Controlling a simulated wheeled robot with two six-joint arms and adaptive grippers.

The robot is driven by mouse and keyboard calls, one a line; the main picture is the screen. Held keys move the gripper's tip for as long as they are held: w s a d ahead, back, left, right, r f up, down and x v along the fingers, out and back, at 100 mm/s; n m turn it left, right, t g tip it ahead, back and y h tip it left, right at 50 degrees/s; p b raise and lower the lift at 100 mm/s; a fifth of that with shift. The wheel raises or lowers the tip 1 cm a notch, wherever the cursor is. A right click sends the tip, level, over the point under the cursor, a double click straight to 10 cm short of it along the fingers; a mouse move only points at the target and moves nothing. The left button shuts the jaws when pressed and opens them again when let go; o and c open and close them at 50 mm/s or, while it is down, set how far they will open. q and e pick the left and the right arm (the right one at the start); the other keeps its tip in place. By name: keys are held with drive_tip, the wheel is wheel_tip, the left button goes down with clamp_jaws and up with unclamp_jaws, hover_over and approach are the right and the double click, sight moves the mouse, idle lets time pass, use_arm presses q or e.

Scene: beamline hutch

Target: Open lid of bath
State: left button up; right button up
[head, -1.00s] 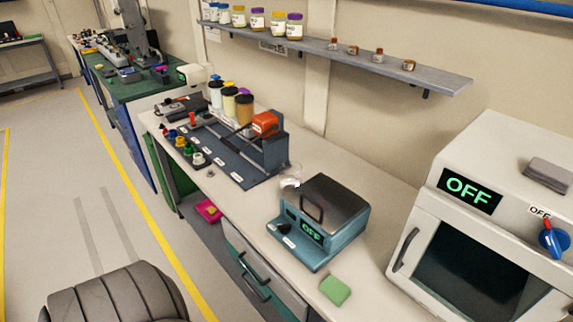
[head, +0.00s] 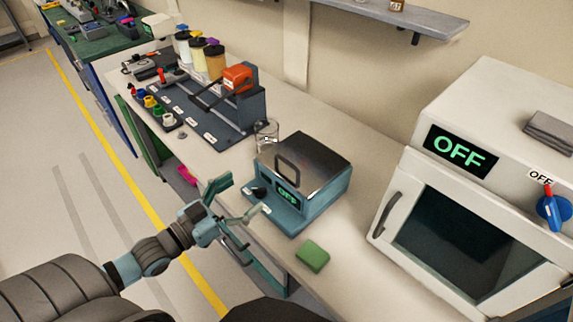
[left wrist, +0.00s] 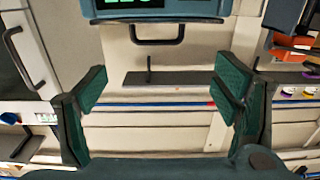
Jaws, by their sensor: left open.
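The bath (head: 305,210) is a teal box on the bench with a dark metal lid (head: 310,155). The lid is down, with a dark loop handle (head: 287,168) near its front-left edge. A green OFF display (head: 287,196) is on the front. My left gripper (head: 238,200) is open and empty, in front of the bath and apart from the handle. In the left wrist view, which looks upside down, the handle (left wrist: 157,40) shows beyond the open fingers (left wrist: 160,88), and the bath's front is cut off at the top edge. My right gripper is not in view.
A green sponge (head: 312,255) lies before the bath. A glass beaker (head: 266,130) stands behind its left corner. A dark rack (head: 200,125) with bottles and an orange-topped device is farther left. A white oven (head: 470,190) reading OFF stands right.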

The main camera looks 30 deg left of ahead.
use_arm(q)
drive_tip(key=b, duration=1)
approach(287, 161)
drive_tip(key=w+d+f, duration=0.1)
drive_tip(key=w+f, duration=0.1)
drive_tip(key=w, duration=0.2)
drive_tip(key=x, duration=0.2)
drive_tip(key=r+b+x, duration=0.1)
drive_tip(key=x, duration=0.2)
drive_tip(key=shift+w+d+r, duration=0.15)
drive_tip(key=shift+w+d, duration=0.1)
drive_tip(key=shift+w, duration=0.1)
drive_tip(key=shift+c, duration=0.5)
